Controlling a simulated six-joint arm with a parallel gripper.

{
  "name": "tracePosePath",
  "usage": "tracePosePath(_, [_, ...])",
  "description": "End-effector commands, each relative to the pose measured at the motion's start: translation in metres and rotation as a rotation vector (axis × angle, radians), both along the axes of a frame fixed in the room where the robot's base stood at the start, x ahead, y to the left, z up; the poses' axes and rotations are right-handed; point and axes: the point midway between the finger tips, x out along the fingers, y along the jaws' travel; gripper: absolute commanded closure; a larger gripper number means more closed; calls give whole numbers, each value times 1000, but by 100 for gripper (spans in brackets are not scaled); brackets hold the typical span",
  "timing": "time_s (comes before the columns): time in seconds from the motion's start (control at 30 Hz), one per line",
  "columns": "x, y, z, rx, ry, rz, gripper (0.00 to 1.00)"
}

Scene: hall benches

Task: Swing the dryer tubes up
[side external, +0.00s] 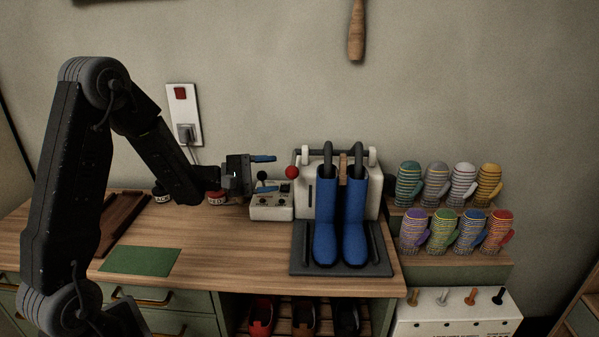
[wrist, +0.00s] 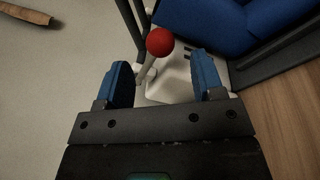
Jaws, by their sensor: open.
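The dryer is a white box (side external: 374,202) at the back of the bench, with two dark bent tubes (side external: 328,150) whose ends go down into a pair of tall blue boots (side external: 326,222). The boots stand upright on a dark tray (side external: 380,266). A red ball knob (side external: 292,172) is at the dryer's left side; in the wrist view the knob (wrist: 160,42) tops a pale lever. My gripper (side external: 266,174) is open with blue fingertips, left of the knob. In the wrist view the knob appears just beyond and between the fingertips (wrist: 162,75). Nothing is held.
A small control box (side external: 271,213) with a dark-knobbed stick sits below my gripper. Striped mittens (side external: 434,178) stand on a stepped rack at right. A green mat (side external: 140,261) lies at front left. A wall socket (side external: 186,130) is behind. The bench front middle is clear.

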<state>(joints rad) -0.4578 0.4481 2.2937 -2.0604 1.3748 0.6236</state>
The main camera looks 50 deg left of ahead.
Motion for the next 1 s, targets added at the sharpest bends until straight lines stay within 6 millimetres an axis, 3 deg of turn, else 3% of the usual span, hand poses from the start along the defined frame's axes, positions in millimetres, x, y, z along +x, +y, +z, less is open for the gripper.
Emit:
tracePosePath(0.2, [36, -25, 0, 1, 0, -5, 38])
tracePosePath(0.4, [56, -38, 0, 0, 0, -1, 38])
tracePosePath(0.8, [62, -42, 0, 0, 1, -1, 38])
tracePosePath(1.0, [62, -42, 0, 0, 1, -1, 56])
